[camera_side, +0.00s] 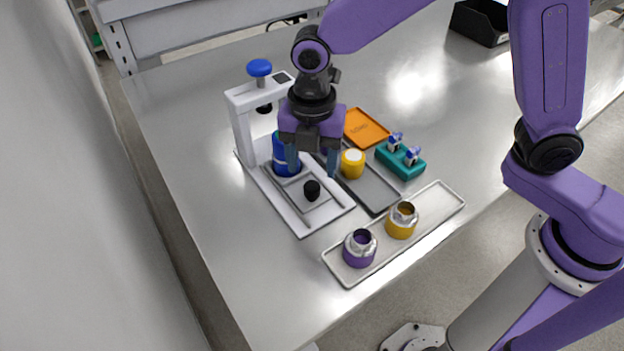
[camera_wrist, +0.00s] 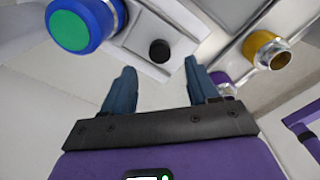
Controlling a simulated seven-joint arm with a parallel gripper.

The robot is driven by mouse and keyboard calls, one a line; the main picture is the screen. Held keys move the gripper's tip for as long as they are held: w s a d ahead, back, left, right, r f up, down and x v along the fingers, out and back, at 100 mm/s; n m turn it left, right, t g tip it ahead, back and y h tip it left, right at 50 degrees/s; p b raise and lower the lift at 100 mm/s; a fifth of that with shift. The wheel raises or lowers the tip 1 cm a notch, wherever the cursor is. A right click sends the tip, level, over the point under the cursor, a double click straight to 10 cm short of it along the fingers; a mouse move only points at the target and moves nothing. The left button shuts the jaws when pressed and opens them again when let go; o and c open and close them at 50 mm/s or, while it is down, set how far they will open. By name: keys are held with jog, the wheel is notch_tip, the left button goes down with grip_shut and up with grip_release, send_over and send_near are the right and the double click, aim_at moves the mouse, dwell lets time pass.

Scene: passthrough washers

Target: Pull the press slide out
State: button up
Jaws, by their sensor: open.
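The press (camera_side: 241,120) is a white frame with a blue knob (camera_side: 259,68) on top and a white base. The press slide (camera_side: 297,193) is a light grey plate on that base, with a black knob (camera_side: 312,189) near its front; the knob also shows in the wrist view (camera_wrist: 159,50). A blue cylinder (camera_side: 281,160) stands behind the slide's knob, near the press frame; its green end shows in the wrist view (camera_wrist: 68,30). My gripper (camera_side: 312,172) is open and empty, above and behind the black knob. In the wrist view the knob lies beyond the gap between my fingertips (camera_wrist: 160,72), not touching them.
A tray (camera_side: 338,268) at the front holds a purple fitting (camera_side: 359,253) and a yellow fitting (camera_side: 401,224). A grey tray (camera_side: 380,195) with a yellow cylinder (camera_side: 352,164), an orange tray (camera_side: 364,128) and a teal block (camera_side: 400,163) stand to the right. The table's left front is clear.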

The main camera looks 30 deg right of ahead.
aim_at(312, 185)
jog(key=shift+f, duration=2.8)
